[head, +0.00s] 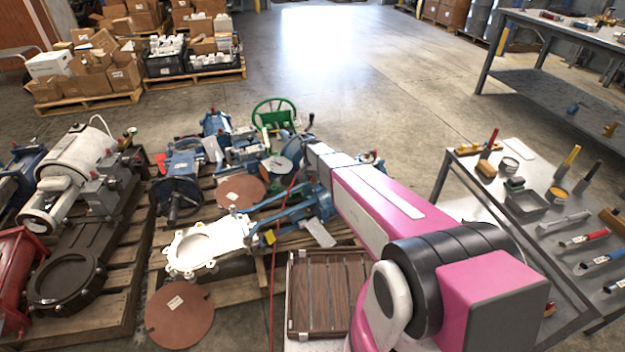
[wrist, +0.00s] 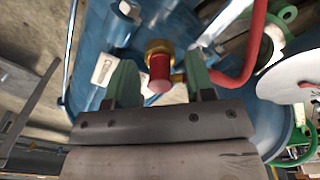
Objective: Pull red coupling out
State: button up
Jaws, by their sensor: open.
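The red coupling (wrist: 159,68) shows in the wrist view as a short red cylinder with a brass collar at its far end, in front of blue equipment (wrist: 185,25). My gripper (wrist: 161,74) is open, with one green finger on each side of the coupling. Gaps show between the fingers and the coupling, so it is not gripped. A small brass part sits just right of the coupling, near the right finger. In the head view my pink arm reaches over the pallet of blue machinery (head: 180,190), and I cannot make out the coupling there.
A bent red pipe (wrist: 252,50) runs close to the right finger. A white disc (wrist: 288,82) lies further right. In the head view a slatted wooden crate (head: 328,295) sits below my arm, and a metal workbench (head: 500,215) with tools stands right.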

aim_at(311, 175)
jog(key=shift+c, duration=0.3)
grip_shut()
jog(key=shift+r, duration=0.2)
jog(key=shift+s+a+r, duration=0.1)
jog(key=shift+r, duration=1.3)
jog(key=shift+a+r, duration=0.1)
jog(key=shift+r, duration=1.3)
